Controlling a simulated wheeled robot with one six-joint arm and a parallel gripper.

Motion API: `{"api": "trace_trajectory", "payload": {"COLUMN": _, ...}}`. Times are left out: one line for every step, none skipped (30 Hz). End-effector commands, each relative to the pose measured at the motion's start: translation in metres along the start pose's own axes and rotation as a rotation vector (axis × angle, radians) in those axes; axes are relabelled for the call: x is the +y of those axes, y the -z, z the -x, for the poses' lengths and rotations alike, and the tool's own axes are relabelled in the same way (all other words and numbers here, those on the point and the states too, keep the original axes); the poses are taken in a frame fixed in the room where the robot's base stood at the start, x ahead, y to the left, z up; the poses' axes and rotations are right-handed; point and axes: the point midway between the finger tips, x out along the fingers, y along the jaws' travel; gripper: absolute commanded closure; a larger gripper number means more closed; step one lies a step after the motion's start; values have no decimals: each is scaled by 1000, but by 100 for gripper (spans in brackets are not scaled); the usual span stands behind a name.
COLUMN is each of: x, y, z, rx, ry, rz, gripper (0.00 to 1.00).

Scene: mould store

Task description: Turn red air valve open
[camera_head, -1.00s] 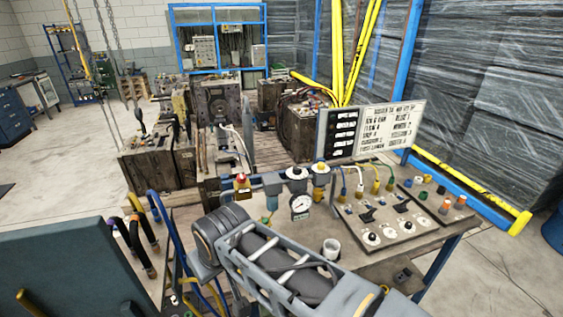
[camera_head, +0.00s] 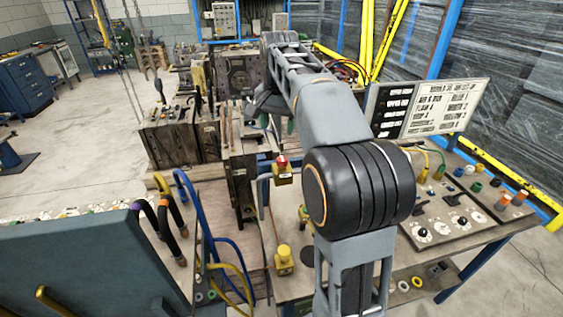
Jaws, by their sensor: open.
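A yellow fitting with a red top (camera_head: 283,168) stands at the left end of the workbench, left of my arm's big dark joint. I cannot tell whether it is the red air valve or a push button. My arm rises from the bottom of the view and reaches forward past it. My gripper (camera_head: 265,106) is small and dark at the far end, above and beyond the red-topped fitting and apart from it in the picture. Its fingers are partly hidden and it appears empty. The pressure gauge and regulators are hidden behind my arm.
A control panel (camera_head: 440,222) with knobs and a white label board (camera_head: 432,108) stand right of my arm. Blue and yellow hoses (camera_head: 215,235) hang at left beside a dark green panel (camera_head: 85,265). Heavy mould blocks (camera_head: 170,135) stand behind. Clear floor lies at left.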

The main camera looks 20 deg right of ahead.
Motion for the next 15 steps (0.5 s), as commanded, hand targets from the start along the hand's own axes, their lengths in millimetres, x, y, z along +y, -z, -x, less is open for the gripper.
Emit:
{"api": "trace_trajectory", "payload": {"x": -2, "y": 12, "z": -5, "rx": -14, "ry": -11, "rz": -39, "gripper": 38}}
{"api": "trace_trajectory", "payload": {"x": -3, "y": 17, "z": -5, "rx": -21, "ry": -17, "rz": -62, "gripper": 38}}
{"api": "trace_trajectory", "payload": {"x": -4, "y": 23, "z": -6, "rx": -30, "ry": -24, "rz": -88, "gripper": 38}}
{"api": "trace_trajectory", "payload": {"x": -4, "y": 27, "z": -7, "rx": -37, "ry": -30, "rz": -107, "gripper": 38}}
{"api": "trace_trajectory", "payload": {"x": -5, "y": 30, "z": -8, "rx": -42, "ry": -34, "rz": -123, "gripper": 38}}
{"api": "trace_trajectory", "payload": {"x": -5, "y": 34, "z": -8, "rx": -48, "ry": -40, "rz": -144, "gripper": 38}}
{"api": "trace_trajectory", "payload": {"x": -6, "y": 37, "z": -9, "rx": -52, "ry": -43, "rz": -156, "gripper": 38}}
{"api": "trace_trajectory", "payload": {"x": -6, "y": 39, "z": -10, "rx": -56, "ry": -47, "rz": -168, "gripper": 38}}
{"api": "trace_trajectory", "payload": {"x": -6, "y": 42, "z": -10, "rx": -60, "ry": -50, "rz": -181, "gripper": 38}}
{"api": "trace_trajectory", "payload": {"x": -6, "y": 43, "z": -11, "rx": -62, "ry": -52, "rz": -188, "gripper": 38}}
{"api": "trace_trajectory", "payload": {"x": -6, "y": 44, "z": -12, "rx": -64, "ry": -54, "rz": -194, "gripper": 38}}
{"api": "trace_trajectory", "payload": {"x": -6, "y": 46, "z": -14, "rx": -67, "ry": -57, "rz": -201, "gripper": 38}}
{"api": "trace_trajectory", "payload": {"x": -6, "y": 46, "z": -17, "rx": -69, "ry": -59, "rz": -205, "gripper": 38}}
{"api": "trace_trajectory", "payload": {"x": -6, "y": 46, "z": -19, "rx": -70, "ry": -59, "rz": -207, "gripper": 38}}
{"api": "trace_trajectory", "payload": {"x": -5, "y": 46, "z": -24, "rx": -70, "ry": -60, "rz": -210, "gripper": 38}}
